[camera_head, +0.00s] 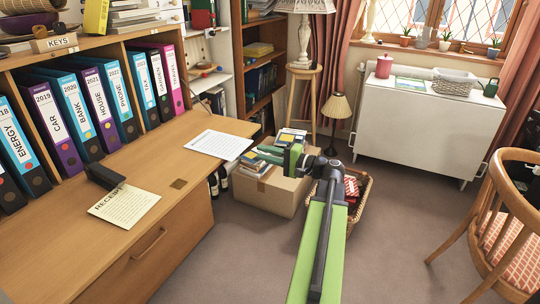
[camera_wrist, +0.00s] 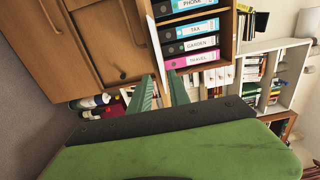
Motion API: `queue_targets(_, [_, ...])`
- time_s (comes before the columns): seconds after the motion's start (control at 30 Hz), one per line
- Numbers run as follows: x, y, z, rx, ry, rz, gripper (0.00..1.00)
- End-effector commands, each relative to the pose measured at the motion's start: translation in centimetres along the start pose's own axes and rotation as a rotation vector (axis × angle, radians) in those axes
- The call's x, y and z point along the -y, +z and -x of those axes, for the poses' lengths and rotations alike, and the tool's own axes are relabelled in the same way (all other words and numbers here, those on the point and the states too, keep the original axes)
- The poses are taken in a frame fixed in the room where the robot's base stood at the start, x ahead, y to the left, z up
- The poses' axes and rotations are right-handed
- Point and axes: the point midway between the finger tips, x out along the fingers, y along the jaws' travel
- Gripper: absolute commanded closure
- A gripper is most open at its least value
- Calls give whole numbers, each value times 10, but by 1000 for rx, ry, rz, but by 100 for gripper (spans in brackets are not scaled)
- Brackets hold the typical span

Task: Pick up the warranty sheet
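A white printed sheet (camera_head: 218,144) lies on the right end of the desk top, with its right corner at or just past the desk edge. Its print is too small to read, but it looks like the warranty sheet. In the wrist view a thin white strip (camera_wrist: 156,45) along the desk edge appears to be this sheet, seen nearly edge-on. My gripper (camera_head: 262,155) is to the right of the sheet, apart from it, beyond the desk's end.
A cream receipt sheet (camera_head: 124,206) and a black object (camera_head: 104,177) lie on the desk (camera_head: 165,155). Binders (camera_head: 75,110) line its back. Below my gripper stand a cardboard box (camera_head: 262,193) and a wicker basket (camera_head: 362,205). Floor is clear toward the white table (camera_head: 428,125).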

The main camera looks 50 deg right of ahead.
Motion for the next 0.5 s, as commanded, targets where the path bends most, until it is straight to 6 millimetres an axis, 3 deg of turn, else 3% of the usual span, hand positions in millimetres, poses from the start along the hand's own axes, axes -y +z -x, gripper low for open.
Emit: queue_targets(0.5, [0,-5,-57,-8,0,0,77])
